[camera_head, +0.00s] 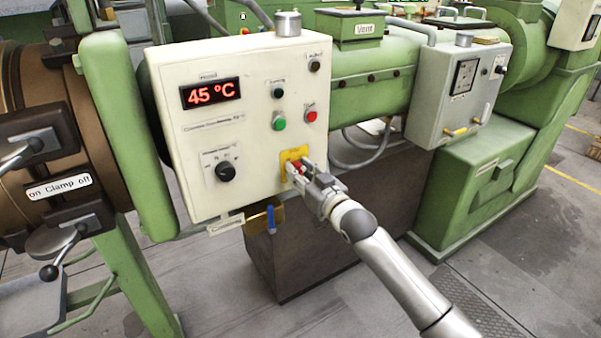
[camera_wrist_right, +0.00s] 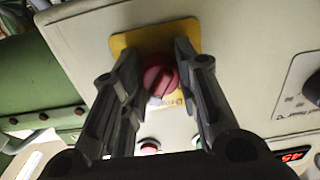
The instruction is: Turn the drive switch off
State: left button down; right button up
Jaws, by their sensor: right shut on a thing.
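The drive switch is a red rotary knob on a yellow plate (camera_head: 293,153), low on the right of the cream control box (camera_head: 236,146). In the right wrist view the red knob (camera_wrist_right: 160,76) sits between the two dark fingers, its grip ridge slanted, with an upside-down label partly visible on the yellow plate (camera_wrist_right: 128,43). My right gripper (camera_head: 301,168) is shut on the knob and hides much of it in the head view. It also shows in the right wrist view (camera_wrist_right: 158,62). My left gripper is not in view.
A green button (camera_head: 279,123), a red button (camera_head: 311,116), a black dial (camera_head: 225,172) and a 45 °C display (camera_head: 211,93) share the box. A blue-handled valve (camera_head: 271,218) hangs below. A grey box (camera_head: 459,92) stands right. Open floor lies in front.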

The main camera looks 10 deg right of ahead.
jog(key=n, duration=0.3)
jog(key=shift+n+p, duration=0.35)
jog(key=shift+n, duration=0.05)
jog(key=n, duration=0.3)
jog(key=shift+n+p, duration=0.3)
jog(key=shift+n, duration=0.1)
jog(key=n+p, duration=0.1)
jog(key=n, duration=0.5)
jog(key=shift+d, duration=0.1)
jog(key=shift+n, duration=0.3)
jog(key=o, duration=1)
jog(key=v, duration=1.2)
